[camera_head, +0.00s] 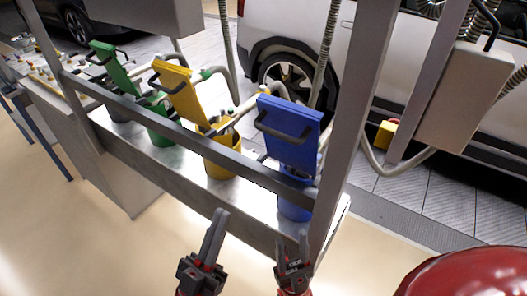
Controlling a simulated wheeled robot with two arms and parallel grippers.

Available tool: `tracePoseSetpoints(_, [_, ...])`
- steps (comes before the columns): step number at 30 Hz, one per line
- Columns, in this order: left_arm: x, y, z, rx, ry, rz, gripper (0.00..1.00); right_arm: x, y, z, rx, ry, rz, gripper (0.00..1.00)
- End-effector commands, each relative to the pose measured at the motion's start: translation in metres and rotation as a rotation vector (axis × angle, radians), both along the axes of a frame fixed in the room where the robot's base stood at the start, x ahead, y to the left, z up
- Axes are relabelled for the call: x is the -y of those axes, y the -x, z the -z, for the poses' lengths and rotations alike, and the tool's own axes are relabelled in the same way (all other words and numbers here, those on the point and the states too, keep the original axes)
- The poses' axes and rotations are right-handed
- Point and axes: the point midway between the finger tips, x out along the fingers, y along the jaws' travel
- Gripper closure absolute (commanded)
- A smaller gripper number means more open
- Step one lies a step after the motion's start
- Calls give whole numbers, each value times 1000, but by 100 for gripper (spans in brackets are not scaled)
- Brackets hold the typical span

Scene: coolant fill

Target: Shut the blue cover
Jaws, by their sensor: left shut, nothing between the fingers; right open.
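The blue cover (289,130) stands raised, tilted up above the blue container (294,207) at the right end of the metal bench. It has a dark handle on its face. A grey rail crosses in front of the container. My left gripper (219,222) is shut and empty, low in front of the bench, left of the blue container. My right gripper (292,244) is open and empty, just below the blue container and in front of the bench edge. Both grippers are apart from the cover.
A yellow container (222,163) and a green container (160,134) stand to the left, their covers also raised. A grey post (352,110) rises right of the blue cover. The rail (190,136) spans the bench front. A red rounded object (465,275) fills the lower right. A white vehicle stands behind.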

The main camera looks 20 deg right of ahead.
Motion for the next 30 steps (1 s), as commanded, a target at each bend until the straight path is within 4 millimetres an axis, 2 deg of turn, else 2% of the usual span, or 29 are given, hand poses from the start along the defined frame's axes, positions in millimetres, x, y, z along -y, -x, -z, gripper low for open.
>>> tracePoseSetpoints(2, [11, 6, -6, -26, -8, 39, 100, 0, 0, 0, 0, 0, 0, 54])
tracePoseSetpoints(8, [22, 2, -17, -48, -16, 57, 100, 0, 0, -7, 0, 0, 0, 54])
tracePoseSetpoints(21, [69, -35, -86, -49, -15, 55, 100, 0, 0, -48, 0, 0, 0, 54])
tracePoseSetpoints(30, [96, -57, -83, -50, -16, 53, 100, 0, 0, -63, 0, 0, 0, 54])
